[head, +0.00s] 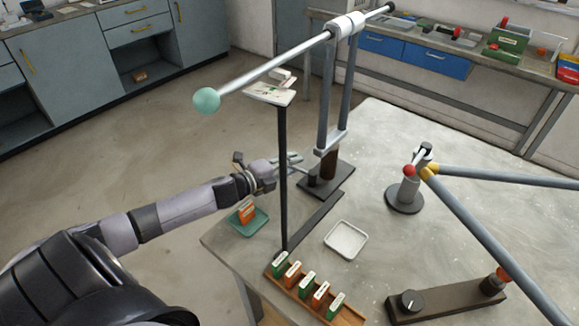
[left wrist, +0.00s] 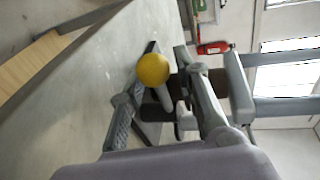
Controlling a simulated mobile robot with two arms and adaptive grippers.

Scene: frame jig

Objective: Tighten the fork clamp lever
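The grey fork (head: 325,95) stands upright, its brown lower tube (head: 328,165) in a dark clamp base (head: 335,182) on the table. The clamp lever (head: 307,172) is a short rod beside that tube, partly hidden by my left gripper (head: 298,162). In the left wrist view a yellow ball knob (left wrist: 153,70), apparently the lever's end, shows between the finger lines of my left gripper (left wrist: 165,85). The fingers are apart and do not look closed on the knob. I cannot tell whether they touch it. My right gripper is out of view.
A dark post (head: 283,180) with a white plate (head: 270,94) stands close to my left gripper. A long rod with a teal ball (head: 207,100) reaches left above it. A white tray (head: 346,239), a wooden rack (head: 310,300) and a tubular frame (head: 490,175) are nearby.

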